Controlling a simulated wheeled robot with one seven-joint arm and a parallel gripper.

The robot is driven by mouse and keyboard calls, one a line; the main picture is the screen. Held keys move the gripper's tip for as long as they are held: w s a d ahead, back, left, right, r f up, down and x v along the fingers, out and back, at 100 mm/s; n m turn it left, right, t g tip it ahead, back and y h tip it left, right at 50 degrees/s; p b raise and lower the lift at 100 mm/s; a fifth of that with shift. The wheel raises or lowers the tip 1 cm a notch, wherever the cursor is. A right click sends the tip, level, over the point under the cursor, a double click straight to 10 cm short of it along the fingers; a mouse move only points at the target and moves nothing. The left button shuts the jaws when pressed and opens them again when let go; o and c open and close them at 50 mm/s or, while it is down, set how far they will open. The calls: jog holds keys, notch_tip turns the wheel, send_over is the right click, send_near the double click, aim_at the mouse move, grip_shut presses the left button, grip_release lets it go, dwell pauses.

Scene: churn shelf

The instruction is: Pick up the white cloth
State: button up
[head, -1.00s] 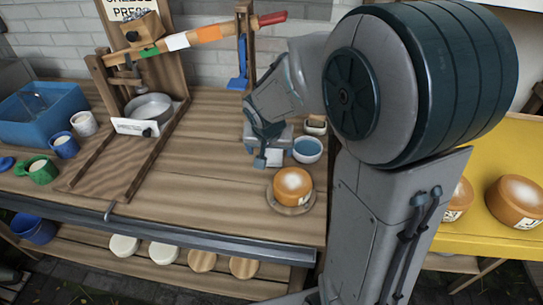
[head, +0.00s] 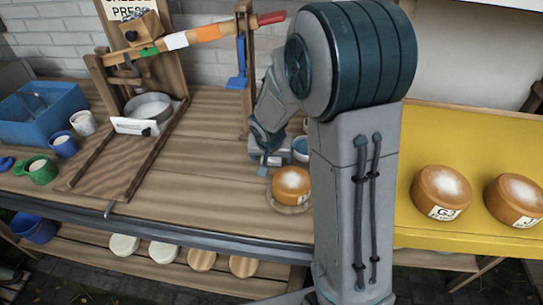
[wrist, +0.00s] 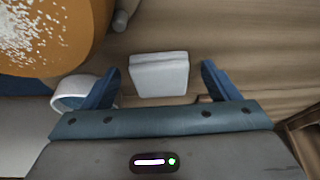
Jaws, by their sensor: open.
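The white cloth (wrist: 160,76) is a small folded, pale block on the wooden table in the wrist view. It lies between the two blue fingers of my gripper (wrist: 160,68), with a gap on each side. My gripper is open and holds nothing. In the head view my gripper (head: 270,160) is low over the table, behind the orange cheese wheel. The cloth is mostly hidden there by my gripper.
The orange cheese wheel (head: 291,183) sits on a plate close in front of my gripper. The wooden press (head: 125,100) stands at left. The table between is clear.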

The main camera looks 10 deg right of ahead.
aim_at(271, 159)
jog(key=c, duration=1.1)
jog(key=shift+o, duration=0.2)
jog(key=shift+r, duration=0.1)
notch_tip(271, 159, up, 4)
jog(key=shift+r, duration=0.25)
jog(key=s+d+r, duration=0.1)
jog(key=d+r, duration=0.2)
jog(key=d, duration=0.2)
jog(key=s+d+r+p, duration=0.1)
jog(key=s+d+r, duration=0.1)
jog(key=d, duration=0.4)
jog(key=shift+v, duration=0.75)
jog(key=shift+d, duration=0.15)
